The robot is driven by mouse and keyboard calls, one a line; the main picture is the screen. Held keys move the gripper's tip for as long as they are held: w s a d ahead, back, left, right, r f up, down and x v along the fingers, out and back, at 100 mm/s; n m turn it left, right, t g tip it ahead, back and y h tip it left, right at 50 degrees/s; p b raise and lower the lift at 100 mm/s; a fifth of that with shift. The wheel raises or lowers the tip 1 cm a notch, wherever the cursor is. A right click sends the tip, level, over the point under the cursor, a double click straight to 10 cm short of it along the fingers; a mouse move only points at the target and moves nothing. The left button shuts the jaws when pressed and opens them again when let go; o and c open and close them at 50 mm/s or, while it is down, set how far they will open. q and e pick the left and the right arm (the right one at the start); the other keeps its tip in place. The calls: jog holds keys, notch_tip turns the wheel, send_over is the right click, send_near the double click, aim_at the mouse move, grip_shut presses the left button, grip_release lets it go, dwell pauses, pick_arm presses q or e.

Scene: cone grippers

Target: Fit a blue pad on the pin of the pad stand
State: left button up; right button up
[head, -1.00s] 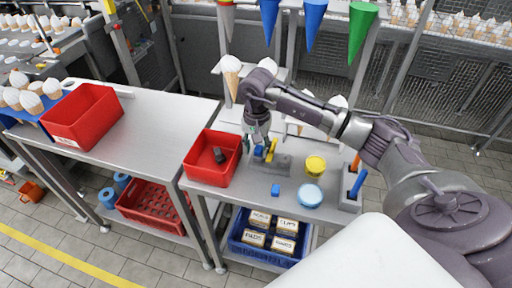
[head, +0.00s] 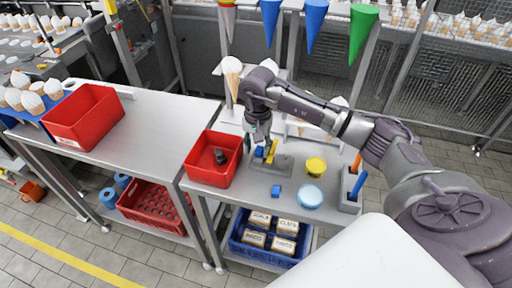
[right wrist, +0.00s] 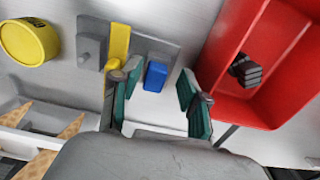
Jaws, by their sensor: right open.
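The pad stand (head: 283,165) is a grey plate on the right-hand table, with a yellow upright piece on it. In the right wrist view the stand (right wrist: 93,50) shows grey raised parts and the yellow piece (right wrist: 118,45). A blue pad (right wrist: 155,76) is at the stand's near edge, in front of a grey part; whether it sits on a pin I cannot tell. Another blue pad (head: 276,190) lies loose on the table. My right gripper (right wrist: 155,104) is open, its green-lined fingers on either side of the first pad with gaps. My left gripper is not in view.
A red bin (head: 198,174) holding a dark piece (head: 221,157) stands left of the stand. A yellow tub (head: 316,166), a light blue round lid (head: 311,194) and a grey holder with coloured sticks (head: 350,204) stand to the right.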

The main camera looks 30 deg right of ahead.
jog(key=shift+s+d+r+p, duration=0.15)
jog(key=shift+r+p, duration=0.2)
jog(key=shift+r, duration=0.4)
jog(key=shift+s+d+r+p, duration=0.1)
jog(key=shift+r+p, duration=0.2)
jog(key=shift+r, duration=0.45)
jog(key=shift+a+r+p, duration=0.1)
jog(key=shift+r+p, duration=0.2)
jog(key=shift+r, duration=0.4)
jog(key=shift+a, duration=0.1)
